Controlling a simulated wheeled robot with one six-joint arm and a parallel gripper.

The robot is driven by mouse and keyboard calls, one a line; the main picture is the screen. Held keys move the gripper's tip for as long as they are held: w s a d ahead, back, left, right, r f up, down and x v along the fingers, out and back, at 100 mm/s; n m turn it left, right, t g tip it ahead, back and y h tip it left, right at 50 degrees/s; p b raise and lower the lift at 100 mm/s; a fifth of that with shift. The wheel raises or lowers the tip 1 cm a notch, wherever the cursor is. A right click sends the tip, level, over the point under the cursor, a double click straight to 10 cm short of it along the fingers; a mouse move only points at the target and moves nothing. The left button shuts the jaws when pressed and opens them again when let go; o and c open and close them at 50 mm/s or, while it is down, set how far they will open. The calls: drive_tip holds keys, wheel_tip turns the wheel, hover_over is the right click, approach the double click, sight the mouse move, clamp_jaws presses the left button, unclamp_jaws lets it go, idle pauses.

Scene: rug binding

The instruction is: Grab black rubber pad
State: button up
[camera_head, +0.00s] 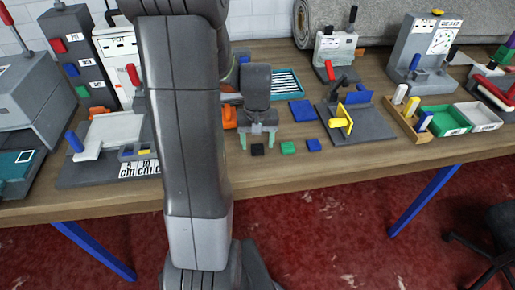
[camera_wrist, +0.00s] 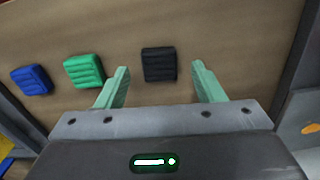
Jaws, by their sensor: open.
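The black rubber pad (camera_head: 257,149) lies on the wooden table near its front edge, at the left end of a row of small pads. In the wrist view the black pad (camera_wrist: 159,64) lies flat, ahead of and between the two pale green fingers. My gripper (camera_head: 258,142) is open and empty, above and just behind the pad in the head view. The wrist view shows the gripper (camera_wrist: 161,80) with its fingers spread wider than the pad. I see no contact with the pad.
A green pad (camera_head: 288,147) and a blue pad (camera_head: 313,145) lie to the right of the black one. A larger blue square (camera_head: 301,110) and a grey fixture (camera_head: 362,123) with a yellow handle stand farther right. An orange object (camera_head: 229,117) is close on the left.

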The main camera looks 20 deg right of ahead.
drive_tip(key=shift+f, duration=0.7)
drive_tip(key=c, duration=1.1)
drive_tip(key=shift+o, duration=0.2)
drive_tip(key=shift+r, duration=0.1)
